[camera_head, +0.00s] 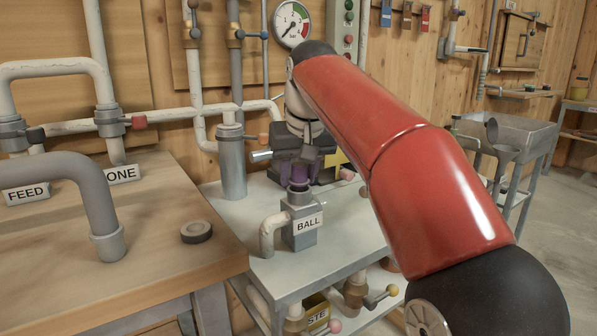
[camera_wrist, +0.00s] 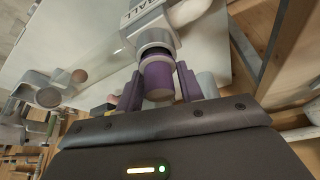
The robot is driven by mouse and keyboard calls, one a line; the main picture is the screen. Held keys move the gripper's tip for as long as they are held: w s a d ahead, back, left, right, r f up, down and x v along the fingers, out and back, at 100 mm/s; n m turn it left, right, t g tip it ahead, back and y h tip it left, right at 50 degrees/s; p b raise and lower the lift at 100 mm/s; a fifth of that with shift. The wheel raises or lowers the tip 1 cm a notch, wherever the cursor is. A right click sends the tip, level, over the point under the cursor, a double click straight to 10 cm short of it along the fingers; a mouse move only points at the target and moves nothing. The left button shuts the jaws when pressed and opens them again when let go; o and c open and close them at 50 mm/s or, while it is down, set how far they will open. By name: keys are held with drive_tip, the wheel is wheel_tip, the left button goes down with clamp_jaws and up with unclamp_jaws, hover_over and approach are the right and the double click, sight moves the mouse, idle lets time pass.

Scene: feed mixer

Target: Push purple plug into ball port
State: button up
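The purple plug (camera_wrist: 158,82) sits between the two fingers of my gripper (camera_wrist: 160,88) in the wrist view, with the fingers close on both its sides. Its far end is at the round mouth of the ball port (camera_wrist: 152,42); how deep it sits cannot be told. In the head view the ball port (camera_head: 301,222) is a grey box labelled BALL with a curved pipe on its left. My gripper (camera_head: 301,172) is just above and behind the port's mouth, with purple (camera_head: 300,174) showing there. My arm hides part of the scene on the right.
The port stands on a light metal table (camera_head: 345,235). A grey vertical cylinder (camera_head: 232,163) stands to its left. A wooden bench (camera_head: 150,255) with a dark ring (camera_head: 196,231) and a grey pipe (camera_head: 92,190) lies further left. Valves with coloured knobs sit below.

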sight(301, 164)
drive_tip(key=o, duration=0.4)
drive_tip(key=shift+f, duration=0.15)
drive_tip(key=p+v, duration=0.2)
drive_tip(key=v, duration=0.6)
drive_tip(key=shift+w, duration=0.1)
drive_tip(key=shift+d+f, duration=0.1)
drive_tip(key=s+d+f+m, duration=0.1)
drive_tip(key=s+d+f, duration=0.4)
drive_tip(key=s+f, duration=0.3)
drive_tip(key=s+d+f+m, duration=0.1)
drive_tip(key=s+d+f, duration=0.4)
drive_tip(key=s+f, duration=0.3)
drive_tip(key=s+d+f+m+t+h, duration=0.1)
drive_tip(key=s+d+f, duration=0.3)
drive_tip(key=s+f, duration=0.4)
drive_tip(key=shift+s+d+f, duration=0.1)
drive_tip(key=shift+d+f, duration=0.1)
drive_tip(key=shift+f, duration=0.35)
drive_tip(key=shift+s+d+f, duration=0.1)
drive_tip(key=shift+d+f, duration=0.1)
drive_tip(key=shift+f, duration=0.35)
